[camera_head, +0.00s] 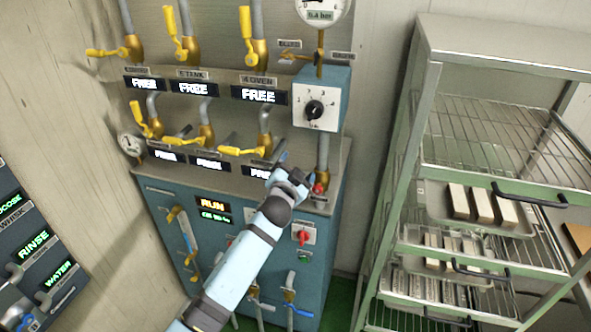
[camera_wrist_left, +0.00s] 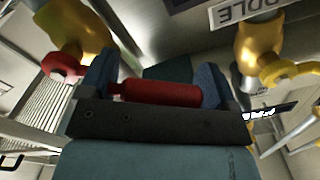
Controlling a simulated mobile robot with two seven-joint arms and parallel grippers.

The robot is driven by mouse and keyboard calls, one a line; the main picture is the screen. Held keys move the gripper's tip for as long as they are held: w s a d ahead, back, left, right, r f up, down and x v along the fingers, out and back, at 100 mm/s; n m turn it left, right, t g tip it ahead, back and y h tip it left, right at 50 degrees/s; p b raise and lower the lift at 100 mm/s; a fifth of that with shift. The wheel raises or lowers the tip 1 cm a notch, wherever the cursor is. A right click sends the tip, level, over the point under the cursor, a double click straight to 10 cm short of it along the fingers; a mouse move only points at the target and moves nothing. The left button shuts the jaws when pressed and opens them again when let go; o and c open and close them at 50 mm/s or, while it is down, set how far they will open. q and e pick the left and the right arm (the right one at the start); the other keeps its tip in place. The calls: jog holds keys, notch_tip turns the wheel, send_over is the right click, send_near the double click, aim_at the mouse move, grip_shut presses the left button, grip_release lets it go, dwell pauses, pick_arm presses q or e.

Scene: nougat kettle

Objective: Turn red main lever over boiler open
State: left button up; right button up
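The red main lever shows in the left wrist view as a red handle (camera_wrist_left: 160,93) lying lengthwise across the gap between my fingers, with its red hub (camera_wrist_left: 64,66) on a brass valve at the left. In the head view only its red hub (camera_head: 319,188) shows clearly, at the foot of the right-hand pipe. My left gripper (camera_head: 287,176) is just left of this hub and hides the handle there. In the wrist view the left gripper (camera_wrist_left: 157,88) has its fingers wide apart, one near each end of the handle; contact cannot be told. My right gripper is not in view.
Yellow-handled valves (camera_head: 205,138) line the panel above and left of the gripper. A blue box with a black knob (camera_head: 314,110) hangs above. A red switch (camera_head: 303,237) sits below. A metal rack (camera_head: 430,130) with trays stands right, beyond a gap.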

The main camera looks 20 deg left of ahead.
pick_arm(q)
jog(key=shift+s, duration=0.1)
jog(key=shift+s+f, duration=0.1)
jog(key=shift+s, duration=0.2)
jog(key=s+b, duration=0.2)
jog(key=s, duration=1.1)
jog(key=shift+a, duration=0.25)
